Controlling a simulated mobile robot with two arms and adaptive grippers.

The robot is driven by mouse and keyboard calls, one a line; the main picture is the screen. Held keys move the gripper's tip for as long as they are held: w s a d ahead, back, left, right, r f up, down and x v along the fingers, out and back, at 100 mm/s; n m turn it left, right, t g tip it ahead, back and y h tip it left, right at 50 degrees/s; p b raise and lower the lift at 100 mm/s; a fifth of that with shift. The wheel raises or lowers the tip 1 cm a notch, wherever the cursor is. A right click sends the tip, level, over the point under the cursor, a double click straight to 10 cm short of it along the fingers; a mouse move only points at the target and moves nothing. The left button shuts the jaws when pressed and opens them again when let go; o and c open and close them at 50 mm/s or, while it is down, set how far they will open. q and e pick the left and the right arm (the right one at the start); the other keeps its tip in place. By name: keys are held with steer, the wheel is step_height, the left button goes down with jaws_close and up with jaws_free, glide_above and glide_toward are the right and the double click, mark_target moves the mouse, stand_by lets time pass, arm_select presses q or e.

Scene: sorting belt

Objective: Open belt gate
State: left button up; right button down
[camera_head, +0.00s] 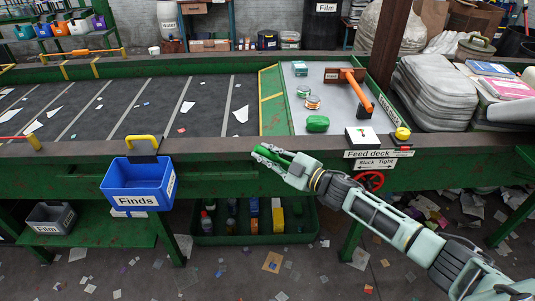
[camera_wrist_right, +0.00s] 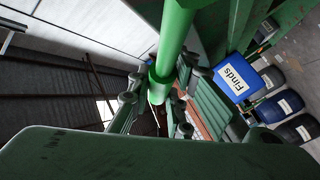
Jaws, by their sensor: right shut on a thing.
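My right gripper (camera_head: 272,155) is at the front rail of the belt, just left of the feed deck sign. It is shut on a green cylindrical bar (camera_wrist_right: 174,35), which runs between its fingers in the right wrist view. The bar's far end is hidden by the fingers. A green panel with yellow stripes (camera_head: 271,85) stands between the dark belt (camera_head: 150,105) and the grey feed deck (camera_head: 340,118); I cannot tell whether it is the gate or whether the bar joins it. My left gripper is not in view.
A blue Finds bin (camera_head: 135,188) hangs on the front rail left of my gripper. A red handwheel (camera_head: 369,181) sits under the Slack/Tight label. An orange-handled tool (camera_head: 357,88), cans and a green lump lie on the deck. Paper scraps lie on the belt.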

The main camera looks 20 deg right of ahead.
steer(key=d+r+m+t+b, duration=0.1)
steer(key=b, duration=0.1)
steer(key=d+m+t+y+b, duration=0.1)
steer(key=b, duration=0.1)
steer(key=shift+s+d+r+m+b, duration=0.1)
steer(key=shift+s+r+m+b, duration=0.2)
steer(key=shift+r+b, duration=0.1)
steer(key=shift+s+d+r+m+t, duration=0.1)
steer(key=shift+d+r+m+t, duration=0.2)
steer(key=shift+r+t, duration=0.15)
steer(key=shift+r, duration=0.1)
